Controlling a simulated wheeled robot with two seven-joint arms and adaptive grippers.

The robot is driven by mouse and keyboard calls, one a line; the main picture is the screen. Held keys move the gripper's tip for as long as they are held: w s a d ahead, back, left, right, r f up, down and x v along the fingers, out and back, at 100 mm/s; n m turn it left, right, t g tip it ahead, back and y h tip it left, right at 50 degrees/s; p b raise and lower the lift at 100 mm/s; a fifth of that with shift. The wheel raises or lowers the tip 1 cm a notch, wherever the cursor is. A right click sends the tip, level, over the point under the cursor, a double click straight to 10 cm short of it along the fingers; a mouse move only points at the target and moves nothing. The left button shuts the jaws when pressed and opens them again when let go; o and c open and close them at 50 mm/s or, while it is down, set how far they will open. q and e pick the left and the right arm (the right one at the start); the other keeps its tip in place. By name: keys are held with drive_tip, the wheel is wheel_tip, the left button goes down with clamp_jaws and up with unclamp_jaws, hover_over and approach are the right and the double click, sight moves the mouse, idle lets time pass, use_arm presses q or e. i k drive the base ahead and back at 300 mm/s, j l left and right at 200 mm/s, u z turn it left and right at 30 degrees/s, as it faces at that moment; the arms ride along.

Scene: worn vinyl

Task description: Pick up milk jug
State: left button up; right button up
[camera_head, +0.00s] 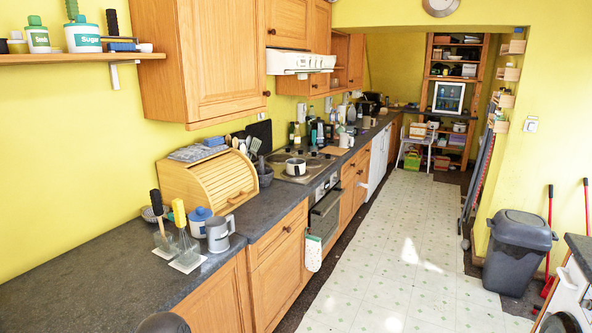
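A grey metal jug (219,234) with a handle on its right stands upright on the dark counter (75,280), near the front edge in the left part of the head view. It is the nearest thing that looks like a milk jug; I cannot read any label on it. Neither of my grippers can be made out in this view.
A white jar with a blue lid (200,221), a yellow-handled utensil (182,235) and a black-handled one (160,228) stand close left of the jug. A wooden bread bin (207,187) is behind. The counter's near left is clear. A grey bin (517,252) stands right.

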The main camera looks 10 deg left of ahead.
sight(344, 138)
drive_tip(key=i+l+z, duration=0.2)
drive_tip(key=i, duration=0.2)
drive_tip(key=i+z, duration=0.2)
drive_tip(key=i, duration=0.2)
drive_tip(key=i+z, duration=0.25)
drive_tip(key=i, duration=3.75)
drive_tip(key=i+u, duration=0.4)
drive_tip(key=i+l+u, duration=0.1)
drive_tip(key=i+u, duration=0.3)
drive_tip(key=i+l+u, duration=0.55)
drive_tip(key=i+u, duration=0.2)
